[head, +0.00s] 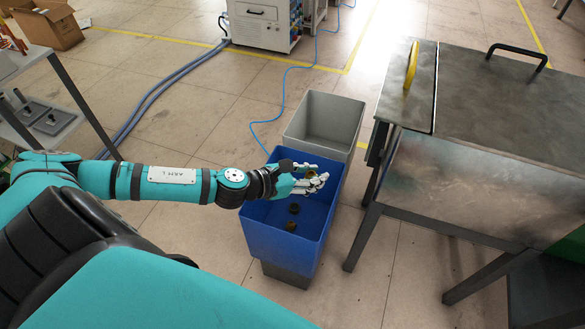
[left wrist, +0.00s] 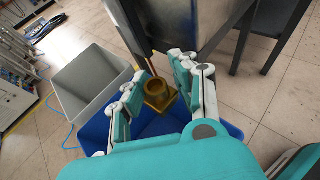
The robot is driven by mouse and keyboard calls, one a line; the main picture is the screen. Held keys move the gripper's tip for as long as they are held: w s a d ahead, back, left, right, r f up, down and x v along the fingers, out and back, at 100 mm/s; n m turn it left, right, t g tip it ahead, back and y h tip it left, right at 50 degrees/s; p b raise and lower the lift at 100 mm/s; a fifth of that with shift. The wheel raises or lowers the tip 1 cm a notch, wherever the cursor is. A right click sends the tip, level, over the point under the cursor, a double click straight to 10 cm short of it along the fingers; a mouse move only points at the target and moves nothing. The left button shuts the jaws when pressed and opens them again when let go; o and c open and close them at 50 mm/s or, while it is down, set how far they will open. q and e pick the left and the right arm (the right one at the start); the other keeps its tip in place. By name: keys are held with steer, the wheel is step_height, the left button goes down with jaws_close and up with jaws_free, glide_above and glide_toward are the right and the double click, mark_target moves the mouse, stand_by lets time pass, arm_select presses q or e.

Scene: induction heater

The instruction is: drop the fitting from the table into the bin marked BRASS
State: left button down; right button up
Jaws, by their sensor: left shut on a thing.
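My left gripper (head: 312,178) is over the blue bin (head: 262,233), with its fingers above the bin's opening. It is shut on a brass-coloured fitting (left wrist: 158,93), which has a round collar and a flat flange in the left wrist view. In the head view only a small part of the fitting (head: 310,174) shows between the fingers. I cannot see any label on the bins. My right gripper is not in view.
A grey bin (head: 327,122) stands just behind the blue one. A metal cabinet-like table (head: 480,180) with a lid and handles stands close on the right. A blue hose (head: 262,124) runs over the floor. A cardboard box (head: 48,25) is at the far left.

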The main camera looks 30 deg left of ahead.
arm_select(q)
steer(key=w+a+f+h+b, duration=0.1)
steer(key=w+a+f+b, duration=0.3)
steer(key=a+f+b, duration=0.3)
steer(key=shift+a+f+m+g+b, duration=0.35)
steer(key=shift+f+b, duration=1.35)
steer(key=shift+f, duration=0.65)
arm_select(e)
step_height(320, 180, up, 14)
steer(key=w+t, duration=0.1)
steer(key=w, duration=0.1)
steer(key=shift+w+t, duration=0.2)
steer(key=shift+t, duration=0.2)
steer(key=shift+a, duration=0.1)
arm_select(q)
steer(key=c, duration=0.9)
jaws_free()
steer(key=shift+c, duration=0.2)
steer(key=shift+s+a, duration=0.1)
steer(key=shift+s, duration=0.1)
steer(key=v, duration=1.1)
steer(key=shift+s+a, duration=0.2)
steer(key=shift+s, duration=0.1)
steer(key=shift+r, duration=0.1)
